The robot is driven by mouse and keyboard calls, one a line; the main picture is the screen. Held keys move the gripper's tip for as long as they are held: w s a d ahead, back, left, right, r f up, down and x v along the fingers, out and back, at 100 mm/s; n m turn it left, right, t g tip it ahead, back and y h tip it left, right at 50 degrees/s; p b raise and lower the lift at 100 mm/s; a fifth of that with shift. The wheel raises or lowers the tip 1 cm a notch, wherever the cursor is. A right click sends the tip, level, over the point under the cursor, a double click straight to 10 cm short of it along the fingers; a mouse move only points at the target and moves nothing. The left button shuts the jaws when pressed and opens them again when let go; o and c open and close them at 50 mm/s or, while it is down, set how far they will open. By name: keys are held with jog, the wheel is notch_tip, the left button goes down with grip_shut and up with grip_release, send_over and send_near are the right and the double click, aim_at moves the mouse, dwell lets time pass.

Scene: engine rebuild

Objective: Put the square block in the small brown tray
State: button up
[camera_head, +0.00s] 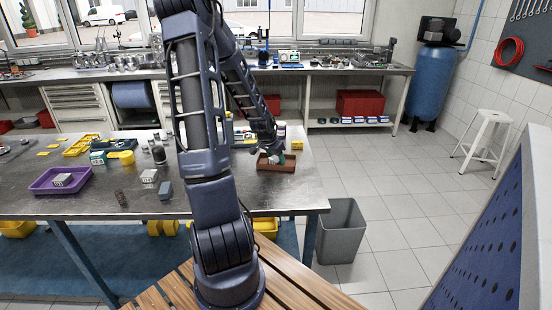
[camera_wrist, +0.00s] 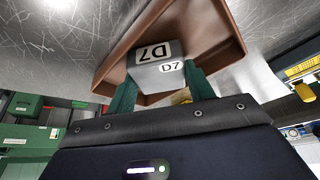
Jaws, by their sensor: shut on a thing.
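The small brown tray (camera_head: 277,166) lies near the right end of the metal workbench in the head view. In the wrist view its brown wall (camera_wrist: 228,35) surrounds the block on several sides. A grey-silver square block (camera_wrist: 152,68) marked "D7" on two faces sits between the green fingertips of my gripper (camera_wrist: 160,88). My gripper is shut on it, with the block at or inside the tray's opening. I cannot tell whether the block touches the tray floor. In the head view my gripper (camera_head: 276,155) is over the tray, and the block is not clearly seen.
A purple tray (camera_head: 45,186) with a ribbed metal part stands at the bench's left. Several small parts and a yellow cup (camera_head: 127,158) lie mid-bench. A grey bin (camera_head: 341,232) stands on the floor beside the bench. Bare bench top shows left of the brown tray.

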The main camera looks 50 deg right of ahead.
jog(key=shift+f, duration=0.1)
jog(key=o, duration=1.1)
jog(key=shift+o, duration=0.2)
jog(key=v, duration=1.2)
jog(key=w+a+r+n+t+y, duration=0.1)
jog(key=w+a+r+n, duration=0.2)
jog(key=a, duration=0.5)
jog(key=w+a+r+n+t+y, duration=0.1)
jog(key=w+a+r+n, duration=0.1)
jog(key=a, duration=0.5)
jog(key=w+a+r+n+t+y, duration=0.1)
jog(key=w+a+r+n+y, duration=0.15)
jog(key=a, duration=0.55)
jog(key=s+a+r+n, duration=0.3)
jog(key=a, duration=0.4)
jog(key=s+a+r+n+t, duration=0.1)
jog(key=s+a+r+n, duration=0.2)
jog(key=a, duration=0.4)
jog(key=s+a+r+n, duration=0.3)
jog(key=s+a+n, duration=0.1)
jog(key=a, duration=0.3)
jog(key=shift+a+r+t, duration=0.25)
jog(key=shift+r+t, duration=0.05)
jog(key=shift+r, duration=0.05)
